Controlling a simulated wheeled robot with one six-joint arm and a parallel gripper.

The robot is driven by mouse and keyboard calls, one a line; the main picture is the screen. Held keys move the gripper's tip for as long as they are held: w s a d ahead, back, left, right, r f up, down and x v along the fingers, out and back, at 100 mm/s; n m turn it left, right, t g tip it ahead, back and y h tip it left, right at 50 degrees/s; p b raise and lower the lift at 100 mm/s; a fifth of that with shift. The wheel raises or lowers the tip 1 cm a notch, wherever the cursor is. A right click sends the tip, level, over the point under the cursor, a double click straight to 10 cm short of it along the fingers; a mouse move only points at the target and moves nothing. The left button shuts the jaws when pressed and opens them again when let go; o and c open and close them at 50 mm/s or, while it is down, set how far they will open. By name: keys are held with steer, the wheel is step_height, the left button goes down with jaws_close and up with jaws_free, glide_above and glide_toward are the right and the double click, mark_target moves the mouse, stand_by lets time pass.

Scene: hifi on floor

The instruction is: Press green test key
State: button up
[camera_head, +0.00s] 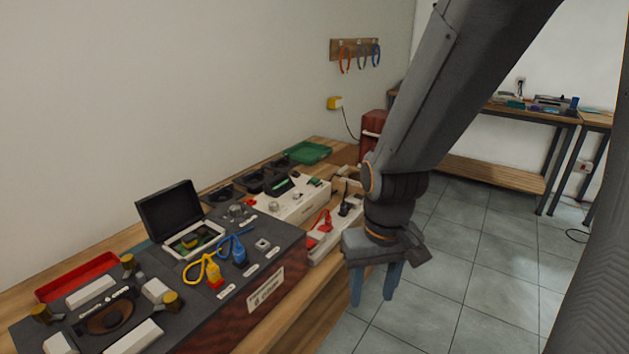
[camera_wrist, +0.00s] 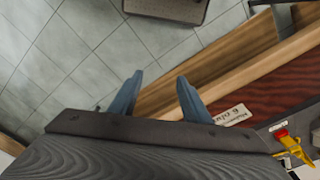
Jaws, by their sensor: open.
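I cannot make out a distinct green test key. A small green patch (camera_head: 316,182) shows on the white instrument (camera_head: 295,207) at the middle of the bench, too small to identify. A green circuit board (camera_head: 190,241) sits in an open black-lidded case on the dark console (camera_head: 275,246). My gripper (camera_head: 373,292) is open and empty, its blue fingers pointing down beside the bench's front edge, apart from the console. In the wrist view the gripper (camera_wrist: 159,84) has floor and the bench edge beyond its fingertips; the console's label (camera_wrist: 232,115) is at right.
The console carries a yellow cable (camera_head: 209,270), a blue cable (camera_head: 238,250) and a speaker (camera_head: 108,315). A red tray (camera_head: 77,278) lies at the left and a green tray (camera_head: 305,152) at the bench's far end. Tiled floor (camera_head: 450,270) is clear to the right.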

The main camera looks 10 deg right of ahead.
jaws_close()
stand_by(1.8)
